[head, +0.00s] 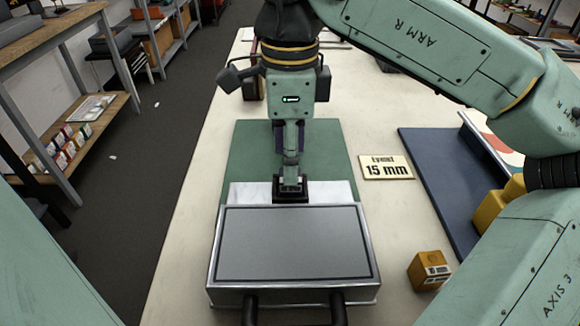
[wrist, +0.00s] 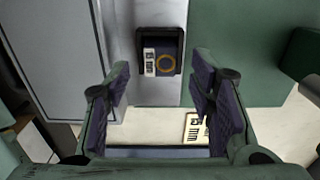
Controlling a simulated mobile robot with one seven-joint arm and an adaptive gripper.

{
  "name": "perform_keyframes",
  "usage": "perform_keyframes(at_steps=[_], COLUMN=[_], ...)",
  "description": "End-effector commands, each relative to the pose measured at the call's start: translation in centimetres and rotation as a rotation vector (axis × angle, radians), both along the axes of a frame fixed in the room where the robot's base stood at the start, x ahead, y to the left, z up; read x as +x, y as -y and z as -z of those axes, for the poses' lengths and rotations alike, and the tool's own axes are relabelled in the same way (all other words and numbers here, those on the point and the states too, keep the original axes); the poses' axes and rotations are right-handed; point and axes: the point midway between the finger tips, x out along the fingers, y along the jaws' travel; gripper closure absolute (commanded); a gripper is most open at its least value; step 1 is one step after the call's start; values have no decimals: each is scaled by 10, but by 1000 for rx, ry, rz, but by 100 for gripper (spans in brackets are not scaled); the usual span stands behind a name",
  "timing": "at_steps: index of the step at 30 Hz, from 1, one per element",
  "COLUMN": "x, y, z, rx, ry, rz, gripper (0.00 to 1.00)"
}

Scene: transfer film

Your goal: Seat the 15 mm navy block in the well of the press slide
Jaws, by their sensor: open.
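The navy block (wrist: 166,60) shows in the wrist view inside the black-rimmed well (wrist: 177,36), with a white label and an orange ring on its top. The rim surrounds it; I cannot tell how deep it sits. The well is in the pale metal press slide (wrist: 126,30), which shows in the head view (head: 245,191) at the back edge of the press. My gripper (wrist: 161,82) is open, its two fingers apart with nothing between them. In the head view my gripper (head: 290,186) is over the well and hides the block.
The press (head: 292,245) with its grey top and dark handles stands in front. An amber block (head: 428,270) lies on the table to its right. A 15 mm sign (head: 386,167) and a navy mat (head: 440,180) are right of the green mat (head: 250,150).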

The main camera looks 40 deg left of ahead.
Motion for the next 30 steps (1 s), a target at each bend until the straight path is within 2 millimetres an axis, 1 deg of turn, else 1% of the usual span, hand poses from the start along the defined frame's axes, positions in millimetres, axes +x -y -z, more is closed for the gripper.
perform_keyframes(at_steps=[1, 6, 9, 12, 18, 30], x=[0, 0, 0, 0, 0, 0], y=[-1, 0, 0, 0, 0, 0], z=[-11, -50, -68, -79, -88, -88], rx=[3, 2, 2, 0, 0, 1], ry=[3, 2, 2, 3, 0, -1], rz=[2, 3, 3, 3, 1, 0], gripper=[50, 50, 50, 50, 50, 50])
